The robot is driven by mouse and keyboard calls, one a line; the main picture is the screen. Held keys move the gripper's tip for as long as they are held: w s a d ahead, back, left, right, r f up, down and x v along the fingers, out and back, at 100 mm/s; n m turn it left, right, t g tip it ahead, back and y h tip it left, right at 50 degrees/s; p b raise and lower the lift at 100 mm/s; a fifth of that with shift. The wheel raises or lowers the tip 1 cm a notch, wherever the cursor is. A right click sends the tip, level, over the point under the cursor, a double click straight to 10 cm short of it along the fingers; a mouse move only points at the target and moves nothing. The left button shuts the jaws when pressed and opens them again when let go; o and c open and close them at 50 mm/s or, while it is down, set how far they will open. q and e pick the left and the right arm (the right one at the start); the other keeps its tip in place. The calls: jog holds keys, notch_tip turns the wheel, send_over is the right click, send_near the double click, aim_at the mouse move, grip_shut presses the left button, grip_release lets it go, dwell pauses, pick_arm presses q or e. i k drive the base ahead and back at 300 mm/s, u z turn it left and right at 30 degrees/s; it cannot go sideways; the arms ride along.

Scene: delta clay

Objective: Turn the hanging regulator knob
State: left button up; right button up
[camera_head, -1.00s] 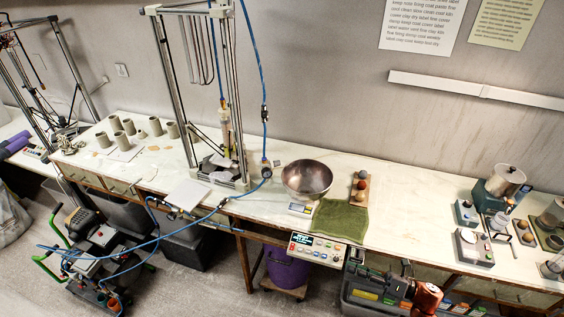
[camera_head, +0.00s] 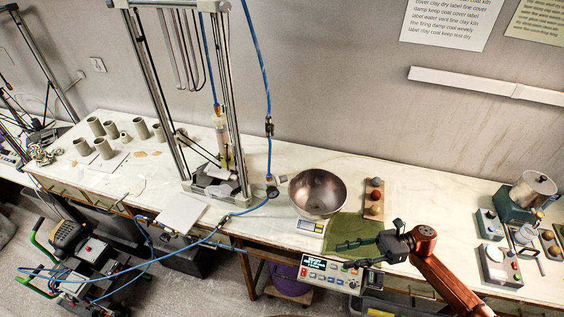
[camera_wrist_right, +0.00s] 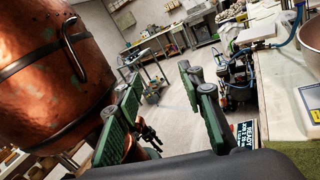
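A blue hose hangs from above at the tall metal frame. A small dark inline fitting (camera_head: 269,127) sits on it, and a round gauge-like part (camera_head: 272,191) hangs lower, near the bench top. These look like the hanging regulator; its knob is too small to make out. My right gripper (camera_head: 345,252) is over the green cloth, right of and nearer than the regulator, well apart from it. In the right wrist view its two green fingers (camera_wrist_right: 158,75) stand apart with nothing between them. Dark fingers beside a copper link in that view may be my left gripper (camera_wrist_right: 150,137), too small to read.
A metal bowl (camera_head: 317,192) stands between the regulator and my right gripper. A control box with a display (camera_head: 330,270) is at the bench's front edge. The green cloth (camera_head: 345,228) and a board with several balls (camera_head: 374,198) lie right of the bowl. The blue hose runs along the front left.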

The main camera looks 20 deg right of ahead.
aim_at(283, 179)
jog(key=i, duration=1.2)
